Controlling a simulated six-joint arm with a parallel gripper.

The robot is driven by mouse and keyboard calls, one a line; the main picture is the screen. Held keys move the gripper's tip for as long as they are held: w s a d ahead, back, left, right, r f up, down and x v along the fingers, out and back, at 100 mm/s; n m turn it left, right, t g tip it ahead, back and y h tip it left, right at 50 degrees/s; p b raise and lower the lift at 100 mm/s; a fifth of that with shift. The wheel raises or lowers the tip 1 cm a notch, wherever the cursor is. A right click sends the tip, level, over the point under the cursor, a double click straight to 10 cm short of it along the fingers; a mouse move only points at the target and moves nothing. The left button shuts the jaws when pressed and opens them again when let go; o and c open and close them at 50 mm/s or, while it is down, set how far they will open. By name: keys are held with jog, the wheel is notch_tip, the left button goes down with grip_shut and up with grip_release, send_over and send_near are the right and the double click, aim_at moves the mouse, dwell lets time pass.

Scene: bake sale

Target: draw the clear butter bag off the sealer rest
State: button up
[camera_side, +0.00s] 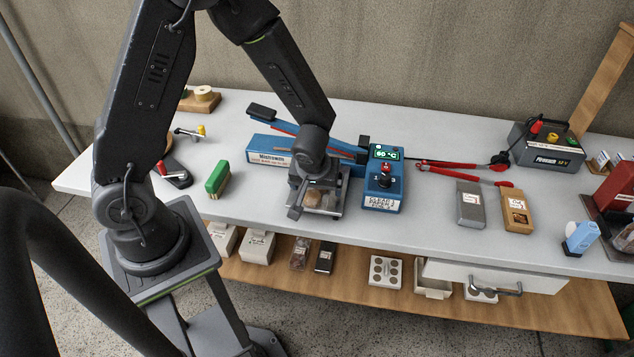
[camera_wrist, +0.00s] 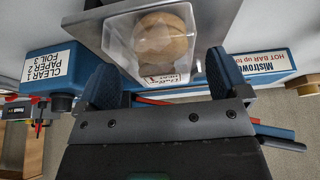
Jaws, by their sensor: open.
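The clear butter bag (camera_wrist: 130,38) holds a round tan item and a small label with red print. It lies on the grey rest of the blue sealer (camera_wrist: 270,65). In the side view the bag (camera_side: 330,203) shows partly, below my gripper (camera_side: 310,200), on the rest (camera_side: 325,213) at the sealer's front. In the wrist view my gripper (camera_wrist: 163,78) is open, one finger toward each side of the bag's near edge. The bag extends beyond the fingertips. I cannot tell whether either finger touches it.
The blue control box (camera_side: 383,185) with a green display stands close to the right of the rest. A green block (camera_side: 217,178) lies to the left. The front table strip is mostly clear.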

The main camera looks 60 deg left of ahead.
jog(key=shift+r, duration=0.1)
jog(key=s+d+r+m+t+h, duration=0.1)
jog(key=s+d+r+m, duration=0.1)
jog(key=s+r+m, duration=0.2)
jog(key=s+d+r+m+t+h, duration=0.1)
jog(key=s+r+m, duration=0.4)
jog(key=s+r, duration=0.6)
notch_tip(320, 180, up, 10)
jog(key=shift+d+f+h, duration=0.15)
jog(key=shift+d+h, duration=0.45)
jog(key=shift+d, duration=0.25)
jog(key=shift+w, duration=0.1)
